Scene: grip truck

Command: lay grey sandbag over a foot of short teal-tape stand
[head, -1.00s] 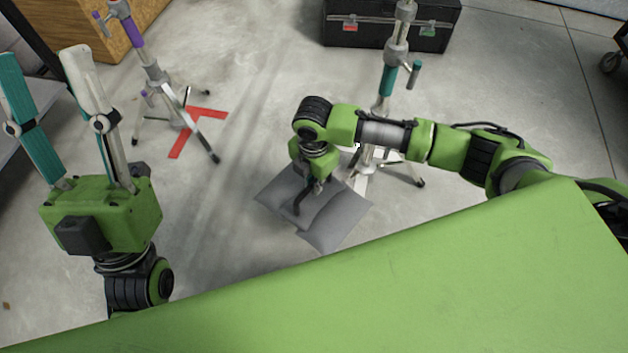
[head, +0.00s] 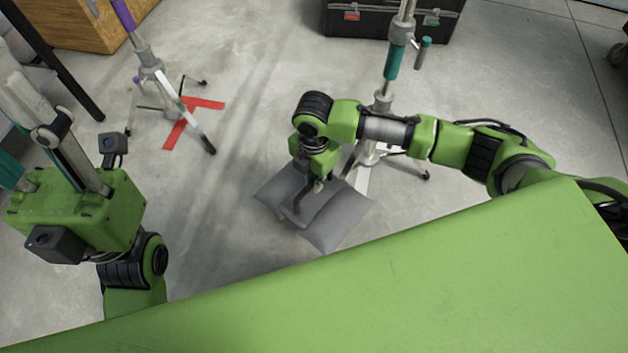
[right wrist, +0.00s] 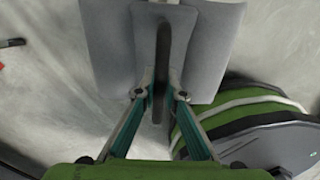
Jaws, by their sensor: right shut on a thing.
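The grey sandbag (head: 340,218), two padded halves with a dark strap, shows in the head view in front of the teal-tape stand (head: 393,64). My right gripper (head: 312,192) is shut on the sandbag's strap, above its middle. In the right wrist view the fingers (right wrist: 160,92) pinch the dark strap, with the grey sandbag (right wrist: 115,45) beyond. One stand foot (head: 352,160) runs toward the sandbag and partly hides behind my gripper. I cannot tell whether they touch. My left gripper (head: 22,120) is at the left edge, fingers spread and empty, tips partly cut off.
A purple-tape stand (head: 150,72) stands at the upper left, by red floor tape (head: 178,132). A black case (head: 375,20) is behind the teal-tape stand, and a wooden box (head: 75,22) is at the upper left. The floor between the stands is clear.

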